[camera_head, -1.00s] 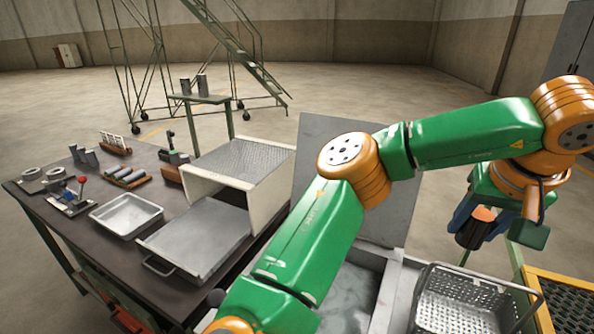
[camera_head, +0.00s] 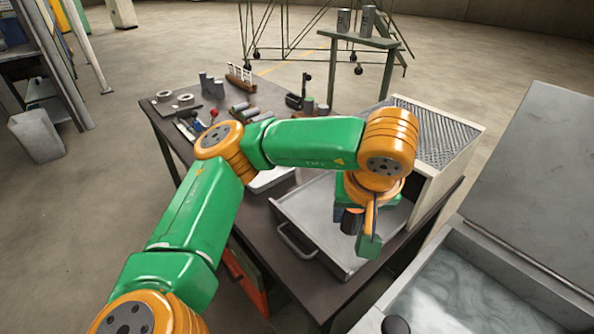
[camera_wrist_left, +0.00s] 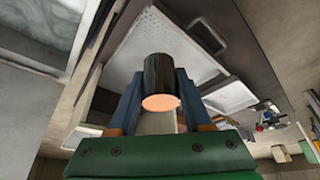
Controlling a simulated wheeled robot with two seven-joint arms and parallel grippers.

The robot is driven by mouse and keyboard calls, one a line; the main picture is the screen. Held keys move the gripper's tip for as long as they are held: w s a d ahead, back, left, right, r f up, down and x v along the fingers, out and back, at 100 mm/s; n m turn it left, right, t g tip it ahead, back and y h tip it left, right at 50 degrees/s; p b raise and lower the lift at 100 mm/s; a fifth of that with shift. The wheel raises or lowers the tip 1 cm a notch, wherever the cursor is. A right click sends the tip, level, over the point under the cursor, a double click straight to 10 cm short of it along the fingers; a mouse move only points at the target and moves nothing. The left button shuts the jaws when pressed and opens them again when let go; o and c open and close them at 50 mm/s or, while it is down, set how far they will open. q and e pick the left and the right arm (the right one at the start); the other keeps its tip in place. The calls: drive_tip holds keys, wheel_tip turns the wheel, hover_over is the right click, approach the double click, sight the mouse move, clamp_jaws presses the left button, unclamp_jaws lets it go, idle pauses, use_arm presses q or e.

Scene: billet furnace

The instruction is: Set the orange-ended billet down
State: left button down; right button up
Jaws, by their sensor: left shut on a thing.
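The orange-ended billet (camera_wrist_left: 158,72) is a dark cylinder whose glowing orange end faces the left wrist camera. My left gripper (camera_wrist_left: 157,92) is shut on it, with a blue finger on each side. In the head view the billet (camera_head: 352,220) shows as a dark, orange-topped shape below my left wrist. My right gripper is not in view.
The cream furnace box (camera_head: 432,150) with a perforated top stands just right of the gripper. A tank of cloudy liquid (camera_head: 470,295) is at lower right. Several small parts and fixtures crowd the back of the dark table (camera_head: 300,285). My forearm partly covers a metal tray (camera_head: 270,180).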

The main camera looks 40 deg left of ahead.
use_arm(q)
drive_tip(key=w+a+f+p, duration=0.1)
drive_tip(key=w+a+f, duration=0.8)
drive_tip(key=shift+w+a+f, duration=0.1)
drive_tip(key=shift+w+f, duration=0.1)
wheel_tip(320, 180, down, 3)
drive_tip(key=shift+w+r+p, duration=0.1)
drive_tip(key=shift+r+p, duration=0.1)
drive_tip(key=shift+p, duration=0.4)
drive_tip(key=shift+f, duration=0.4)
drive_tip(key=shift+a, duration=0.1)
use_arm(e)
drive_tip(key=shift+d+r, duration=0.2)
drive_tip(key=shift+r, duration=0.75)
use_arm(q)
drive_tip(key=shift+f, duration=0.15)
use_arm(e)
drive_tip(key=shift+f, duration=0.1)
use_arm(q)
drive_tip(key=shift+c, duration=1.7)
unclamp_jaws()
